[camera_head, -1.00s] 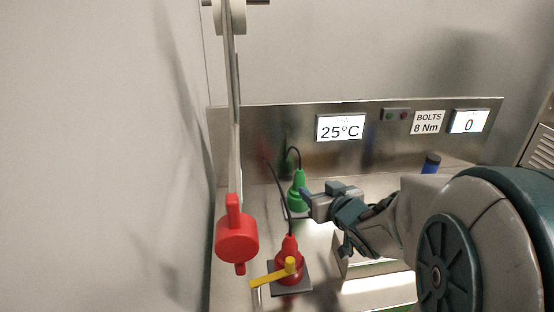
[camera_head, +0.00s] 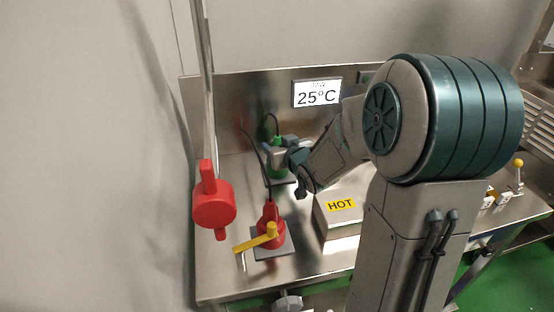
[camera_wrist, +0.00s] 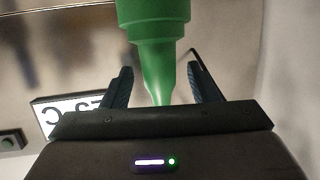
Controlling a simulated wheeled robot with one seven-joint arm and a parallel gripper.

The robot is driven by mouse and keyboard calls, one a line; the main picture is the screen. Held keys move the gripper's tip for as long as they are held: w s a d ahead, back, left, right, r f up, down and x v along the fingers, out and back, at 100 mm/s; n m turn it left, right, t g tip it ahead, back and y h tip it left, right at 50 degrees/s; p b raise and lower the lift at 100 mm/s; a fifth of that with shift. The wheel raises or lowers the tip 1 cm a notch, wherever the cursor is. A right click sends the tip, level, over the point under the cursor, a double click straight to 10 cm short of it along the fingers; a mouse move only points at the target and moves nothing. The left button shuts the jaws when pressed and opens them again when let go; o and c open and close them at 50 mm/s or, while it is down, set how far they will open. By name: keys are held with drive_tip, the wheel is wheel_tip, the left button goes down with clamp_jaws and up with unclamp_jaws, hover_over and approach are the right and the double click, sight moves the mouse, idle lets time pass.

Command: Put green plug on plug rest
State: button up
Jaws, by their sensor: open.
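The green plug (camera_head: 278,164) stands upright at the back left of the steel bench, with a black cable rising from its top. My gripper (camera_head: 274,155) is at the upper part of the plug and partly covers it. In the wrist view the green plug (camera_wrist: 153,40) lies between the two dark fingers of my gripper (camera_wrist: 158,88), with a visible gap on each side. The gripper is open. A dark plate lies under the green plug. I cannot tell which thing is the plug rest.
A red plug (camera_head: 270,225) with a yellow lever (camera_head: 256,238) stands on a grey plate in front. A red round handle (camera_head: 213,205) hangs at the left. A metal box marked HOT (camera_head: 340,206) is at the right. A temperature display (camera_head: 317,93) is behind.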

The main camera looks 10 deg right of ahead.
drive_tip(key=shift+w+a+f, duration=0.1)
drive_tip(key=shift+w, duration=0.3)
clamp_jaws()
